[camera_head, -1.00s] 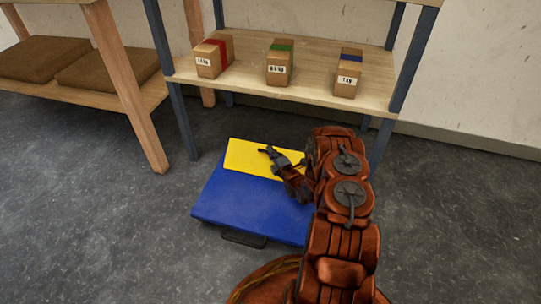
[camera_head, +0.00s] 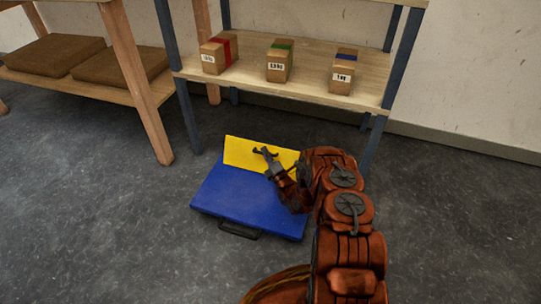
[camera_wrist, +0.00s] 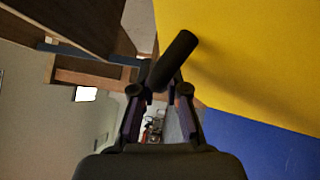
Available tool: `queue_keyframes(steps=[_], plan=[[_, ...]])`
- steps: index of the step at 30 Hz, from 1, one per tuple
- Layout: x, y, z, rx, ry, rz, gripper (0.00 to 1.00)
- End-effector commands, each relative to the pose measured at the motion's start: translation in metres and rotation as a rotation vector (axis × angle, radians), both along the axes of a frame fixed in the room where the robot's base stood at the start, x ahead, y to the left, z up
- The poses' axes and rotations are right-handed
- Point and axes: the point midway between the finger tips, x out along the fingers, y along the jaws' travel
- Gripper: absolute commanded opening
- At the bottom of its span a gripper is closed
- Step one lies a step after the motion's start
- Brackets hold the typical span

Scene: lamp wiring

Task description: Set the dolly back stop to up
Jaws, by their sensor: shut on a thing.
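The dolly has a flat blue deck (camera_head: 240,195) and a yellow back stop (camera_head: 240,152) along its far edge, below the shelf. The back stop stands raised at an angle to the deck; its exact tilt is hard to tell. My gripper (camera_head: 266,157) is in front of the yellow panel, near its upper edge. In the wrist view my gripper (camera_wrist: 158,90) is shut on a short dark round handle (camera_wrist: 174,60) beside the yellow panel (camera_wrist: 240,60). The blue deck (camera_wrist: 260,145) shows at lower right there. My arm hides the right end of the dolly.
A shelf (camera_head: 300,88) behind the dolly carries three boxes with red (camera_head: 219,53), green (camera_head: 280,61) and blue (camera_head: 343,71) bands. A wooden rack (camera_head: 135,95) with brown pads stands at left. A dark handle (camera_head: 239,230) is on the deck's near edge. Floor at left is clear.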

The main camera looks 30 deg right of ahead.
Motion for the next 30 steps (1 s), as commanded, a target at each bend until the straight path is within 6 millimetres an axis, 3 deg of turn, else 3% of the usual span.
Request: queue_keyframes(steps=[1,30], plan=[[-0.002,-0.009,-0.001,0.000,0.004,-0.021,0.00],[0.000,0.001,-0.004,0.002,0.009,-0.008,0.00]])
